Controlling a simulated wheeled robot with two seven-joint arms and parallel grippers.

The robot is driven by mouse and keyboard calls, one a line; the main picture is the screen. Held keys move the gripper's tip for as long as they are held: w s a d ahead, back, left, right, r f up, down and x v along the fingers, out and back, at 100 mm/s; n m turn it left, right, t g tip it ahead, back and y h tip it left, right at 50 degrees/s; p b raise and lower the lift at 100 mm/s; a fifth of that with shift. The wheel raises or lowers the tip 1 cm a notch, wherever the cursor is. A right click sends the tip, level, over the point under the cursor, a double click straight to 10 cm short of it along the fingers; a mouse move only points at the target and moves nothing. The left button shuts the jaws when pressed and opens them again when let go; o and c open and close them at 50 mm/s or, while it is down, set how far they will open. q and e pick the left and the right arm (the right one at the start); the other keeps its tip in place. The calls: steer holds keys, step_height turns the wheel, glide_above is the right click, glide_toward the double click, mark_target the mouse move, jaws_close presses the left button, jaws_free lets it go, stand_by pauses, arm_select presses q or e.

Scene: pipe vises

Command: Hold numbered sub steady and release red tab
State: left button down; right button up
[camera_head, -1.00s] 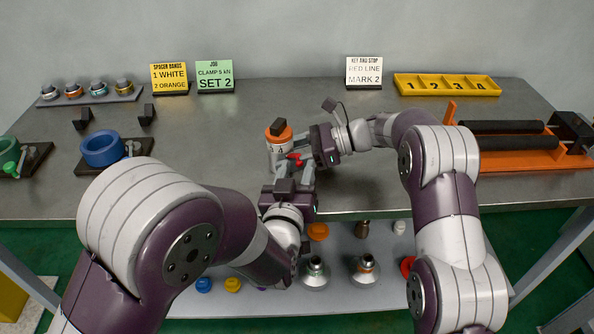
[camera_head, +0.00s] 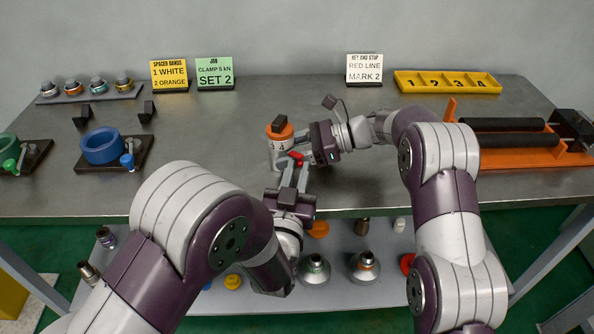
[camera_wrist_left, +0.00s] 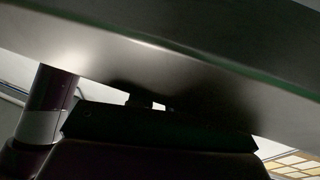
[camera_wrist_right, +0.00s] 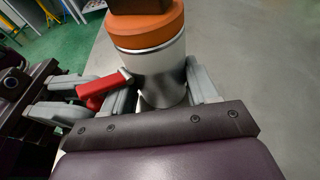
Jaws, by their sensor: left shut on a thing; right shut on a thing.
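The numbered sub (camera_head: 281,154) is a silver cylinder with an orange band and a dark block on top. It stands upright on the bench, and a 4 shows on its side. My right gripper (camera_wrist_right: 162,95) is shut around the sub's body, a finger on each side. The red tab (camera_wrist_right: 104,88) sticks out from the sub's side; it also shows in the head view (camera_head: 296,158). My left gripper (camera_head: 294,170) is shut on the red tab from the near side. The left wrist view shows only the bench's edge and underside, not the tab.
A blue ring fixture (camera_head: 102,147) stands at the left and an orange stand with black rollers (camera_head: 500,150) at the right. A yellow numbered tray (camera_head: 446,82) and signs line the back. Metal parts lie on the shelf below.

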arm_select(q)
steer(key=shift+r, duration=0.1)
steer(key=c, duration=1.1)
jaws_free()
steer(key=v, duration=1.2)
arm_select(e)
steer(key=o, duration=0.9)
